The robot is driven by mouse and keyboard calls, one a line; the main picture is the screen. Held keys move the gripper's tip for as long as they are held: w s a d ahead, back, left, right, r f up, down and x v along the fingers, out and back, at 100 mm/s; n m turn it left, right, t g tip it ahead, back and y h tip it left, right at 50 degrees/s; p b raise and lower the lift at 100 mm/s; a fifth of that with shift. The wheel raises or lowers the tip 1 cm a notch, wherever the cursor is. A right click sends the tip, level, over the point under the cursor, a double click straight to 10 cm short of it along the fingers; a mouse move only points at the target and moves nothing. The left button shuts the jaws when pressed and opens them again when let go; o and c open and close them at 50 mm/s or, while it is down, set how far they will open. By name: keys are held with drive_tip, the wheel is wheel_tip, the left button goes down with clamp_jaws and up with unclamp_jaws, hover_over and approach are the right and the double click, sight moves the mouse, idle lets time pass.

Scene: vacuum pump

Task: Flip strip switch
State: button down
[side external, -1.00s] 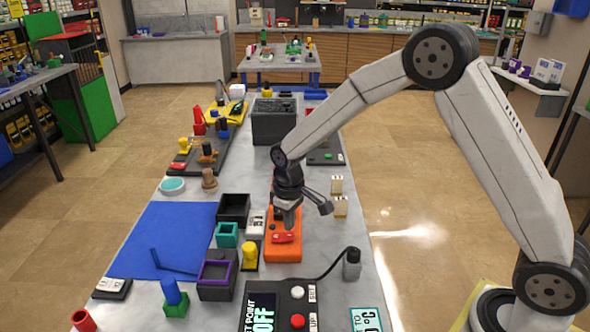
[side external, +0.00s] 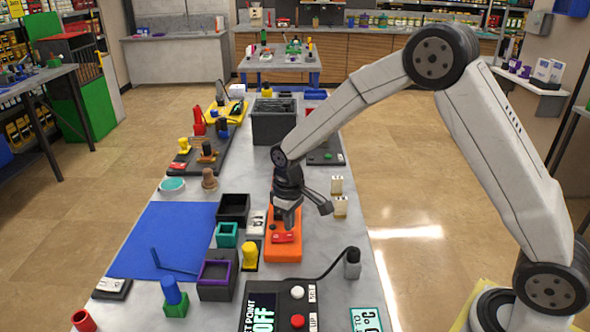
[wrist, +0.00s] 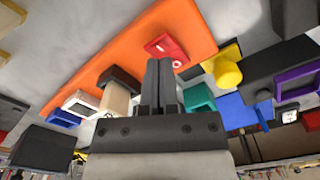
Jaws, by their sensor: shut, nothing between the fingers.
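An orange power strip (side external: 284,250) lies on the grey bench, with a red rocker switch (side external: 283,237) near its front end. In the wrist view the switch (wrist: 167,47) carries white marks and sits just beyond the fingertips. My gripper (side external: 288,224) points down over the strip, right behind the switch. Its two dark fingers are together and hold nothing, as the wrist view (wrist: 160,66) shows. I cannot tell whether the fingertips touch the switch. My gripper hides the rear part of the strip in the side view.
A yellow knob (side external: 250,254) and a white switch block (side external: 256,223) stand close left of the strip. A controller box (side external: 279,308) with a black cable lies in front. Two cream blocks (side external: 337,185) (side external: 341,206) stand to the right. A blue mat (side external: 165,235) lies left.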

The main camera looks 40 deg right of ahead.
sight(295, 242)
drive_tip(key=shift+f, duration=1.25)
idle(1.1)
drive_tip(key=shift+r, duration=3.55)
drive_tip(key=s+d+m+t, duration=0.1)
drive_tip(key=s, duration=0.5)
drive_tip(key=s+d+m, duration=0.1)
drive_tip(key=s, duration=0.5)
drive_tip(key=s+d+m+t, duration=0.1)
drive_tip(key=s+d, duration=0.1)
drive_tip(key=s, duration=0.4)
drive_tip(key=shift+s+f+t, duration=0.15)
drive_tip(key=shift+s+t, duration=0.1)
drive_tip(key=shift+t, duration=0.05)
